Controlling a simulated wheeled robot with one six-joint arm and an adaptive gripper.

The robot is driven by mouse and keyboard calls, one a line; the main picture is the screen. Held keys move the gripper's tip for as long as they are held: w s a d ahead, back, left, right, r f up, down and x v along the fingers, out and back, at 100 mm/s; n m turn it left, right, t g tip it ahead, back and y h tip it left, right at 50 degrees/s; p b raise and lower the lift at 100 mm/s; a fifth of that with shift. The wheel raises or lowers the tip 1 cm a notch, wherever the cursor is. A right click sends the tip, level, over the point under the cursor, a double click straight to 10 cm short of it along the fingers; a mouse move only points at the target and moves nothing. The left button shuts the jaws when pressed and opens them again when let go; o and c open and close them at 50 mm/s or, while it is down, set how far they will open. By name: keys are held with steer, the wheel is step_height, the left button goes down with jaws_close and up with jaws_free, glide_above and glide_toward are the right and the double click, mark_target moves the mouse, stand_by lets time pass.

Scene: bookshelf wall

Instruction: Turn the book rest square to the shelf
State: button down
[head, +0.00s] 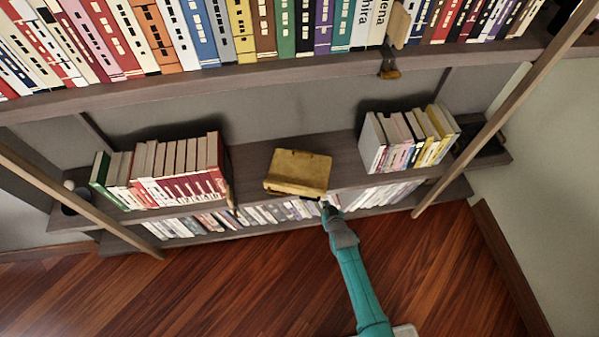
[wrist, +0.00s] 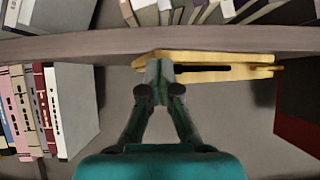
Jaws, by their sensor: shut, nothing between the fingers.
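The book rest (head: 298,172) is a yellow-brown wooden stand on the middle board of the shelf (head: 250,180), in the gap between two groups of books. Its front edge slants against the shelf's front edge, so it sits turned. In the wrist view the book rest (wrist: 220,58) shows as a wooden strip with a dark slot, partly hidden behind my fingers. My gripper (head: 326,204) is at the rest's front right corner in the head view. In the wrist view my gripper (wrist: 160,68) is shut and empty, its tips overlapping the rest; I cannot tell whether they touch.
Red and white books (head: 180,168) stand left of the rest, and pale and yellow books (head: 410,135) stand right. A lower row of books (head: 265,214) lies below. The upper shelf (head: 250,78) overhangs behind. Slanted wooden posts (head: 85,200) flank the unit. Bare board lies either side of the rest.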

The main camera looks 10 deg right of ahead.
mark_target(320, 179)
steer(key=shift+w, duration=0.15)
stand_by(0.5)
steer(key=shift+w, duration=2.75)
steer(key=shift+w, duration=4.7)
steer(key=shift+s, duration=2.05)
